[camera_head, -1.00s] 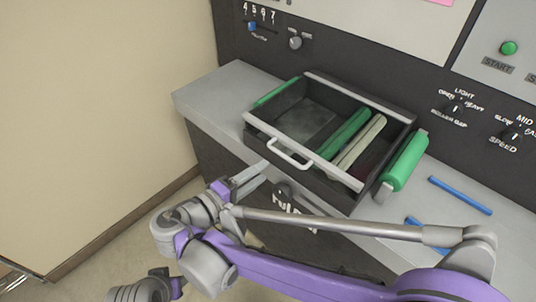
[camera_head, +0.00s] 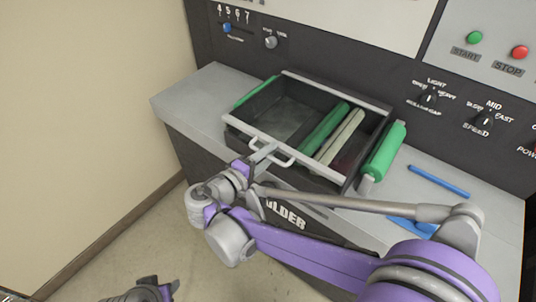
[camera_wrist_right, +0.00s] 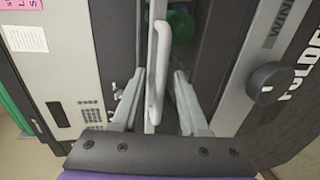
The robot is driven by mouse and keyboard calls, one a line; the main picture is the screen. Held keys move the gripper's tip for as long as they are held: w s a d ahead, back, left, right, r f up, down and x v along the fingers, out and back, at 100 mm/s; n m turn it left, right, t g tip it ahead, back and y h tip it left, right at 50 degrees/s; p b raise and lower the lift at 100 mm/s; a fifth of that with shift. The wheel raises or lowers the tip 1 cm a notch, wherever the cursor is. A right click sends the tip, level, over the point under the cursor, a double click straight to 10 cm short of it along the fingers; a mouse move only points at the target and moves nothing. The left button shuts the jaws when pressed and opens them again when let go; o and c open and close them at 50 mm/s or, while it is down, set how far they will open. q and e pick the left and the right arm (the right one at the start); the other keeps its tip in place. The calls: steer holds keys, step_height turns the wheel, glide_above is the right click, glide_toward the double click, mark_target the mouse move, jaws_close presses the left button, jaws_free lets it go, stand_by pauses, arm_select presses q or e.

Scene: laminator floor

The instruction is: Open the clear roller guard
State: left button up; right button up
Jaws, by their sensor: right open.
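The clear roller guard (camera_head: 285,77) is a see-through cover in a pale frame over a dark box on the grey bench. Green and cream rollers (camera_head: 339,137) show through it. Its white bar handle (camera_head: 271,150) is on the near side. My right gripper (camera_head: 265,154) is at this handle. In the right wrist view, the handle (camera_wrist_right: 157,75) stands between the two spread fingers of the right gripper (camera_wrist_right: 155,100), and the fingers look apart from it.
A green roller (camera_head: 384,152) lies to the right of the box. A blue rod (camera_head: 438,181) and a blue flat piece (camera_head: 412,226) lie on the bench (camera_head: 185,108). The control panel (camera_head: 400,70) rises behind. A dark knob (camera_wrist_right: 270,82) is beside the gripper.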

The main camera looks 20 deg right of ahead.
jaws_close()
stand_by(1.3)
